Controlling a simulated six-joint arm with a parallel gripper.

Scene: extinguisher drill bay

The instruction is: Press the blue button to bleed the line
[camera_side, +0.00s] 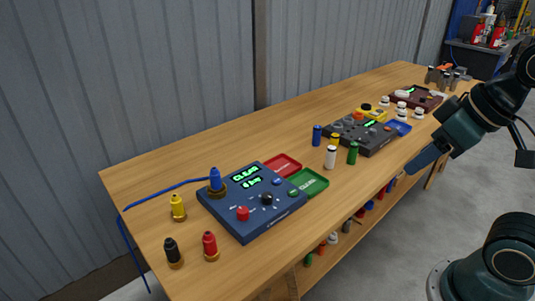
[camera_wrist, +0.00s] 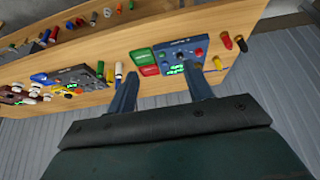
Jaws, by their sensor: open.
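A blue control box (camera_side: 255,232) with lit green text lies flat near the left end of the bench. It carries a red knob (camera_side: 242,213), a black knob (camera_side: 267,198) and a small blue button (camera_side: 277,181) near its back right edge. A blue plug (camera_side: 215,180) with a blue line stands at its left corner. The box also shows in the wrist view (camera_wrist: 172,52), beyond my fingers. My gripper (camera_side: 420,163) is at the bench's right front, well away from the box. Its two fingers (camera_wrist: 162,82) are apart with nothing between them.
Red (camera_side: 282,165) and green (camera_side: 310,182) trays adjoin the box. Yellow (camera_side: 178,208), black (camera_side: 173,253) and red (camera_side: 210,246) plugs stand left of it. A dark grey box (camera_side: 360,135) with several coloured cylinders stands further right.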

